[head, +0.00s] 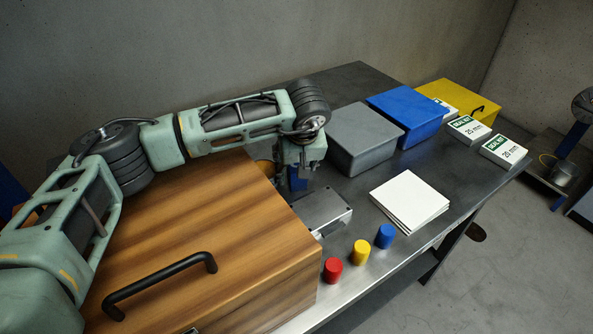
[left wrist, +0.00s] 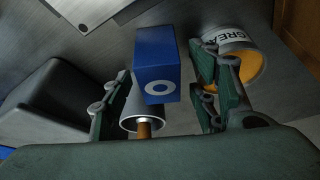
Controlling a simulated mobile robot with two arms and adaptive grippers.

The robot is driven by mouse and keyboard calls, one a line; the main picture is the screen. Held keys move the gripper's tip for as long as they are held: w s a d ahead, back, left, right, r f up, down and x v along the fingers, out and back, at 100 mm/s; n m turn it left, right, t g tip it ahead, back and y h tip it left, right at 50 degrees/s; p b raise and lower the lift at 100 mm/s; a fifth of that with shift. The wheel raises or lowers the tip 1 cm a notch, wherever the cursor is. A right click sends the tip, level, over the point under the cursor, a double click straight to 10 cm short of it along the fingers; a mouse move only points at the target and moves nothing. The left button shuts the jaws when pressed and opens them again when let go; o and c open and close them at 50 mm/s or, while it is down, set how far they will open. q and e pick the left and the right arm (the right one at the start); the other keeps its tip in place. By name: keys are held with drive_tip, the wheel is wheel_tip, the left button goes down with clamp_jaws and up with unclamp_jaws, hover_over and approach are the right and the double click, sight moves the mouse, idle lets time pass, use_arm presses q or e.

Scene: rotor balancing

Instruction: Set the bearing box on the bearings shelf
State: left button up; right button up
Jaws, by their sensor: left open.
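The bearing box appears to be the small blue box with a white ring mark in the left wrist view (left wrist: 155,65). A small part of a blue object, likely the same box, shows under my left gripper in the head view (head: 297,183). My left gripper (left wrist: 157,82) is open, with one finger on each side of the box and small gaps visible at both sides. In the head view my left gripper (head: 300,165) is low over the table behind the wooden case. I cannot make out a bearings shelf. My right gripper is not in view.
A grease can (left wrist: 238,62) stands close by the right finger. The wooden case (head: 200,240), grey bin (head: 365,140) and white sheets (head: 409,203) crowd the table.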

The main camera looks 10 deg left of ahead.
use_arm(q)
clamp_jaws()
idle(0.6)
drive_tip(key=shift+r, duration=0.1)
